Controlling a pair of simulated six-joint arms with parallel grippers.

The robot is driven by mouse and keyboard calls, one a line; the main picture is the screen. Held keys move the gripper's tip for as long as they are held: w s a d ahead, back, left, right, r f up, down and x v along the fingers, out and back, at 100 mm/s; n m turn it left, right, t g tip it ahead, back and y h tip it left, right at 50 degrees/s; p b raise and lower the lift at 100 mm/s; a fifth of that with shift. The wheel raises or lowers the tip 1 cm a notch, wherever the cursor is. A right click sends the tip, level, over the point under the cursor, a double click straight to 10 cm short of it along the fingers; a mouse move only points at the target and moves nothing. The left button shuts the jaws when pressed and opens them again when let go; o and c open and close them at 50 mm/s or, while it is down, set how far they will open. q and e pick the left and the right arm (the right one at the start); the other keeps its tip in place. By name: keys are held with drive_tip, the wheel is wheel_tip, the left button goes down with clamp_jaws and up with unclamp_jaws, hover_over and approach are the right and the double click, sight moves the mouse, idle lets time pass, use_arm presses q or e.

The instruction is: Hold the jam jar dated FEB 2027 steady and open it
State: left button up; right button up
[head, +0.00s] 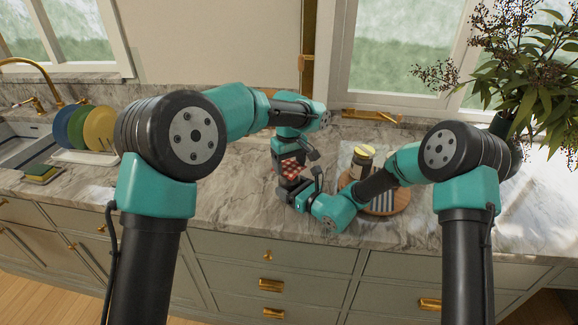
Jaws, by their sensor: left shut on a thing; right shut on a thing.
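A jar with a red checkered cover (292,169) is between my two grippers near the middle of the counter. Most of its body is hidden, and no date on it can be read. My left gripper (291,157) comes down from above and is shut at the checkered top. My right gripper (292,188) reaches in from the right, lower down, and is shut at the jar's lower part. The fingers are small and partly hidden, so the exact contact is unclear. A second jar with a yellow lid (363,150) stands to the right, partly behind my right arm.
A round wooden board (398,202) with a striped cloth (381,201) is at the right under my arm. Plates in a rack (87,157), a sponge (43,172) and a sink are at the left. A leafy plant (525,60) stands at the right. The left-middle counter is clear.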

sight(289, 166)
use_arm(q)
drive_tip(key=shift+r, duration=0.6)
drive_tip(key=shift+r, duration=1.95)
use_arm(e)
drive_tip(key=o, duration=1.7)
drive_tip(key=shift+d, duration=0.1)
drive_tip(key=v, duration=1.2)
